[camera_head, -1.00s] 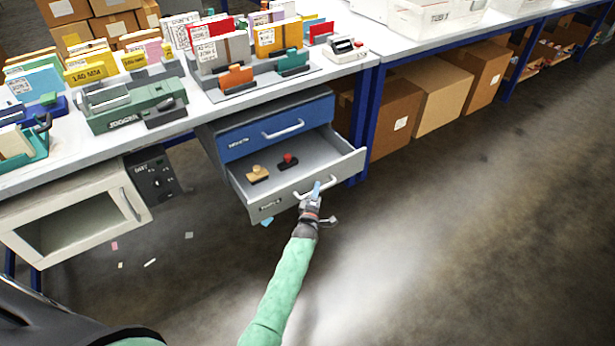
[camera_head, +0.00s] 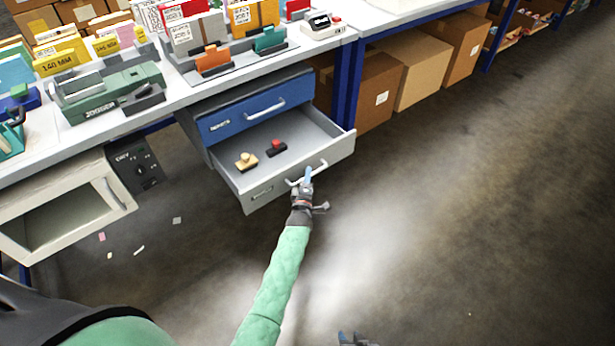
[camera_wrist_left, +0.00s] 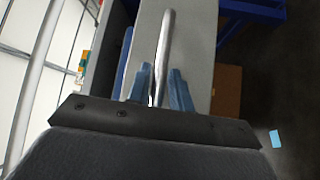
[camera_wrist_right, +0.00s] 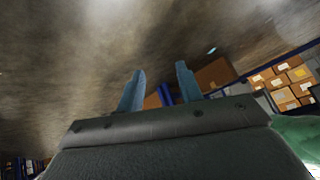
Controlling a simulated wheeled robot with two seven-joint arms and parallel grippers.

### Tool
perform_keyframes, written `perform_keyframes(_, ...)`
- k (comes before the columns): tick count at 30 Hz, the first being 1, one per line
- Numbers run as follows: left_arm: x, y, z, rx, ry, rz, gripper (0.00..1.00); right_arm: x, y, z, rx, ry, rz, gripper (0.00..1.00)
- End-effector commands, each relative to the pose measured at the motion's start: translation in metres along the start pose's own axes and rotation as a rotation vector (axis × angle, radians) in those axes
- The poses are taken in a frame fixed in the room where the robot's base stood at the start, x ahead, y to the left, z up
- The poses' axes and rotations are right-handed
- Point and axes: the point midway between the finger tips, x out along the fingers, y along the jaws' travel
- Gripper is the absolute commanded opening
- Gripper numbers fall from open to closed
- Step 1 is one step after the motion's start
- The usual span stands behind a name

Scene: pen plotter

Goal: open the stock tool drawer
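The grey lower drawer (camera_head: 300,178) is pulled out under the bench, below a closed blue drawer (camera_head: 255,112). Its label is too small to read. A stamp with a tan handle (camera_head: 246,161) and one with a red knob (camera_head: 276,148) lie inside. My left gripper (camera_head: 307,177) is at the drawer's bar handle (camera_head: 322,166). In the left wrist view the handle (camera_wrist_left: 165,45) runs between the left gripper's fingers (camera_wrist_left: 159,88), which appear closed on it. My right gripper (camera_wrist_right: 158,88) is open and empty; only its tips (camera_head: 352,338) show at the head view's bottom edge.
The bench top (camera_head: 185,100) carries card racks and a green jogger machine (camera_head: 108,98). A cream cabinet (camera_head: 65,205) with an open-looking front stands left of the drawers. Cardboard boxes (camera_head: 425,75) sit under the bench to the right. The floor before the drawers is mostly clear, with small scraps.

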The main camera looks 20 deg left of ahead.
Motion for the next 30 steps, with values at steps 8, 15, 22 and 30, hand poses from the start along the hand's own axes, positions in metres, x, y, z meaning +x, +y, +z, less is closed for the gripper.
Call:
perform_keyframes(8, -0.006, 0.000, 0.000, 0.000, 0.000, 0.000, 0.22, -0.001, -0.001, 0.005, 0.002, -0.005, -0.001, 0.36)
perform_keyframes(15, -0.037, -0.001, 0.000, 0.000, 0.000, -0.001, 0.22, 0.001, -0.001, 0.010, 0.002, -0.003, 0.000, 0.36)
perform_keyframes(22, -0.067, -0.001, 0.000, 0.000, 0.000, -0.001, 0.22, 0.007, 0.001, 0.013, 0.001, 0.007, 0.002, 0.36)
perform_keyframes(30, -0.078, 0.000, 0.000, 0.001, 0.000, 0.000, 0.22, 0.011, 0.003, 0.011, 0.000, 0.011, 0.003, 0.36)
